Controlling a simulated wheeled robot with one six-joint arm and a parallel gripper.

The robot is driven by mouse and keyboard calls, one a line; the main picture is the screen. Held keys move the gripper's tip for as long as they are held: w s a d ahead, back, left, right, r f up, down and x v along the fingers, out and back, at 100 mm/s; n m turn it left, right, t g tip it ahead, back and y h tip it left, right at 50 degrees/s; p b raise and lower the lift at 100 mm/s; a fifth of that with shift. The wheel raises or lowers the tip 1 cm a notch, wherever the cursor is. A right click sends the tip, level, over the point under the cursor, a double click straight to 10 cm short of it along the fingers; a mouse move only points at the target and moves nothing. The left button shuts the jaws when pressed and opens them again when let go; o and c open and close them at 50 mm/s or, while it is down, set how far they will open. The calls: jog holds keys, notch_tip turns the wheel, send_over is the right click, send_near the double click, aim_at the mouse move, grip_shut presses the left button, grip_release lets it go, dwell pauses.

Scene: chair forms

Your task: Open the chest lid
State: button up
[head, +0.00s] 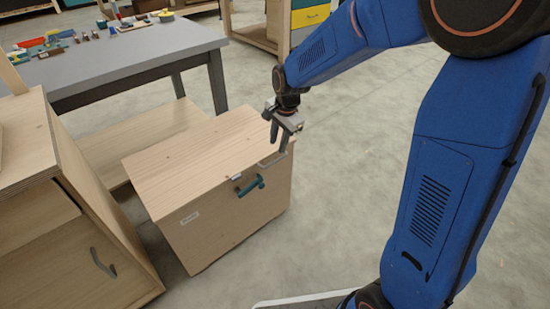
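The chest (230,230) is a pale wooden box on the floor, with a small white label on its front. Its lid (190,155) looks closed and flat. My gripper (279,138) is over the lid's right front corner, just above the loop handle, fingers pointing down. The fingers look apart with nothing between them. Whether they touch the lid or handle I cannot tell.
A wooden cabinet (70,250) with a dark handle stands close left of the chest. A grey-topped workbench (140,50) with tools and small parts is behind it. Bare floor (340,200) lies to the right.

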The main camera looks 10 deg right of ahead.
aim_at(274, 162)
jog(key=f, duration=0.3)
jog(key=w+f, duration=0.1)
jog(key=f, duration=0.2)
jog(key=a+f, duration=0.1)
jog(key=f, duration=0.2)
jog(key=shift+w, duration=0.2)
jog(key=shift+c, duration=0.7)
grip_shut()
